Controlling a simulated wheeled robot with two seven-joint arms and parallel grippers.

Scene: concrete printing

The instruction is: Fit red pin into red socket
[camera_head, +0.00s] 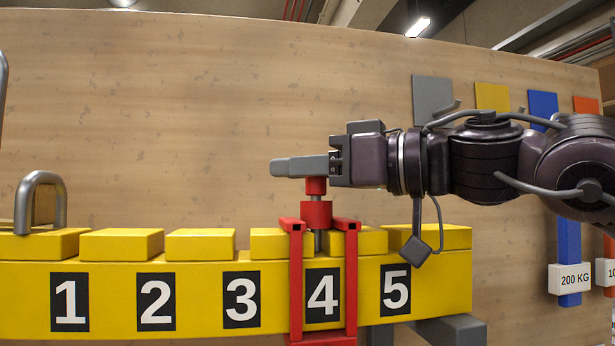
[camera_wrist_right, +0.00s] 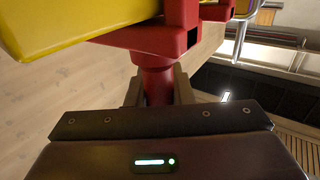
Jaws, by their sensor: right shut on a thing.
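The red pin (camera_head: 316,213) is upright above the position marked 4, with a red head and a grey metal shaft below. My right gripper (camera_head: 300,167) reaches in from the right and is shut on the pin's top; the wrist view shows the red pin (camera_wrist_right: 158,85) between its two fingers. The red socket (camera_head: 351,285) is a red bracket over the yellow beam's front around the number 4. The pin's shaft stands between the bracket's two upper arms, and its lower end is hidden. My left gripper is not in view.
The yellow beam (camera_head: 205,280) carries numbers 1 to 5 and raised yellow blocks. A grey metal loop (camera_head: 42,190) rises at its left end. A wooden panel (camera_head: 200,120) stands behind. Coloured plates and a 200 KG label (camera_head: 574,278) are at the right.

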